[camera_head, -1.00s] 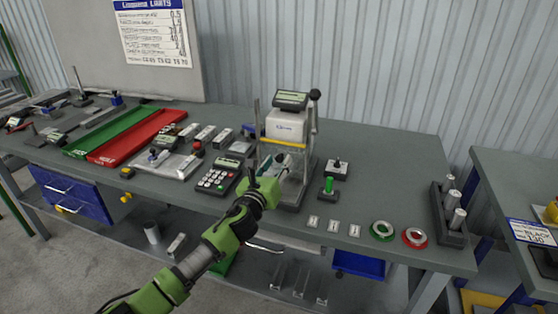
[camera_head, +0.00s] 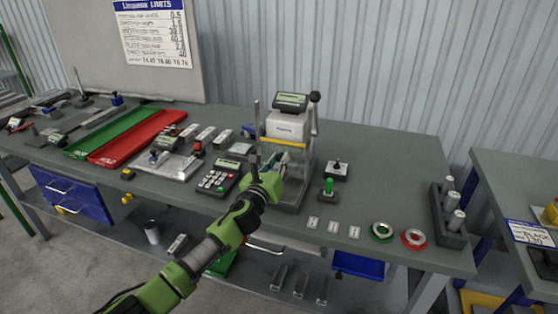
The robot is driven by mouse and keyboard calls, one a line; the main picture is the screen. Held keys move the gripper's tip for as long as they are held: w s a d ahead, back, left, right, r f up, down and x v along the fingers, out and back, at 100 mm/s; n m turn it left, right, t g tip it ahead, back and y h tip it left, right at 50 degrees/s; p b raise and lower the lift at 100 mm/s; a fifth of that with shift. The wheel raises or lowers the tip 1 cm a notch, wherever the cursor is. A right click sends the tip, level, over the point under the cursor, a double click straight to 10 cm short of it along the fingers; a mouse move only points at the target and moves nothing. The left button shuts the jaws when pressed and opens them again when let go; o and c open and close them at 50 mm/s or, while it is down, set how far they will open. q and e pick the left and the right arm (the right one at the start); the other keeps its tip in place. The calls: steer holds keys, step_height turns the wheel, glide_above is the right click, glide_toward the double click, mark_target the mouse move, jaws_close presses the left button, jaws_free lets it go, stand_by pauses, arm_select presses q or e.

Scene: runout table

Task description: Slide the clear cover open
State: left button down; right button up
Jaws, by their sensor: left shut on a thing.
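The tester (camera_head: 287,127) with a white upper block, a small display on top and a side lever with a black knob stands near the table's middle. A clear cover is hard to make out at its lower front, below a yellow strip (camera_head: 291,144). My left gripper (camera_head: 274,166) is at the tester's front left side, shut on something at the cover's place. The fingers hide the held part, and I cannot tell how far the cover is open. My right gripper is not in view.
A keypad box (camera_head: 218,178) stands left of my gripper. A green-button block (camera_head: 328,188) and a small joystick box (camera_head: 337,170) stand to the right. Green (camera_head: 382,231) and red rings (camera_head: 414,239) lie near the front edge.

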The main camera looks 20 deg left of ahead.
mark_target(279, 156)
arm_select(q)
step_height(279, 156, up, 12)
steer(key=p, duration=1)
steer(key=c, duration=1.9)
jaws_free()
steer(key=s, duration=1.2)
steer(key=shift+a, duration=0.2)
steer(key=shift+f, duration=0.1)
